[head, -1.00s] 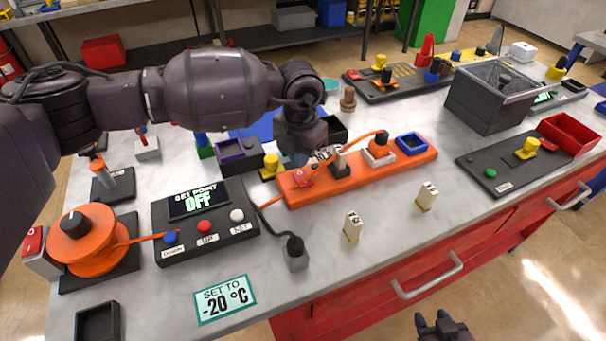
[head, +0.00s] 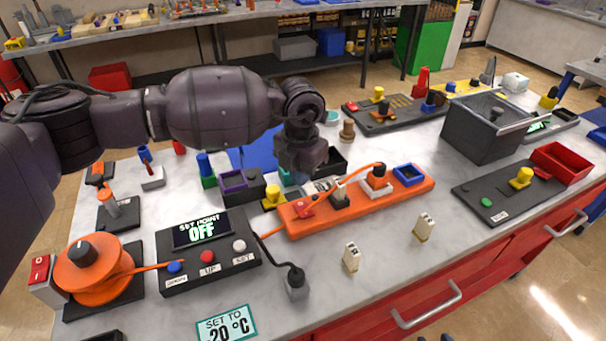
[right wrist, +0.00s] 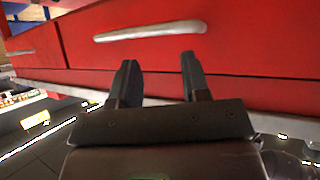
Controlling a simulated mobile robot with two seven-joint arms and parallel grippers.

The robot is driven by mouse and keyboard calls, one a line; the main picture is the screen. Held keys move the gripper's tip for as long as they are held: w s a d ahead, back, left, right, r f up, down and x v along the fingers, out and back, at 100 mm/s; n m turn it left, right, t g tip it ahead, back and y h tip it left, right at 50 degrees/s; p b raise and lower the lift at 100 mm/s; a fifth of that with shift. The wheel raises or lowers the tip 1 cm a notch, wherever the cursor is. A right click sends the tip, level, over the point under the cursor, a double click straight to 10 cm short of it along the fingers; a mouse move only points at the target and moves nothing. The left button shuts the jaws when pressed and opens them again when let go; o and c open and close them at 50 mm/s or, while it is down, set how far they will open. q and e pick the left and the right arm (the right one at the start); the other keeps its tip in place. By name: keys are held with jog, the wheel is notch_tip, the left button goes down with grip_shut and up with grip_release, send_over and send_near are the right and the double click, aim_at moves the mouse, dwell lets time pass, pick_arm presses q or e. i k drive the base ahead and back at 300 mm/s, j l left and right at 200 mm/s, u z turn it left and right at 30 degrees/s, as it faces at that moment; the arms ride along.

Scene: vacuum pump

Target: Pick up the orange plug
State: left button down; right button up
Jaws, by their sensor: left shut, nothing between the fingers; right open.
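The orange plug (head: 378,171) sits in a white-framed socket toward the right end of the orange power strip (head: 415,190). An orange cord arcs left from it over the strip. My left gripper (head: 297,177) is shut and empty, pointing down behind the left half of the strip, to the left of the orange plug and apart from it. Its fingertips are partly hidden. My right gripper (right wrist: 160,82) is open and empty, in front of the red drawers and away from the plug.
A black control box (head: 208,262) reading OFF and an orange cord reel (head: 92,272) stand at left. Two small cream blocks, one here (head: 351,257) and one here (head: 424,227), stand before the strip. A dark bin (head: 485,135) is at right.

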aim_at(377, 179)
jog(key=k, duration=1)
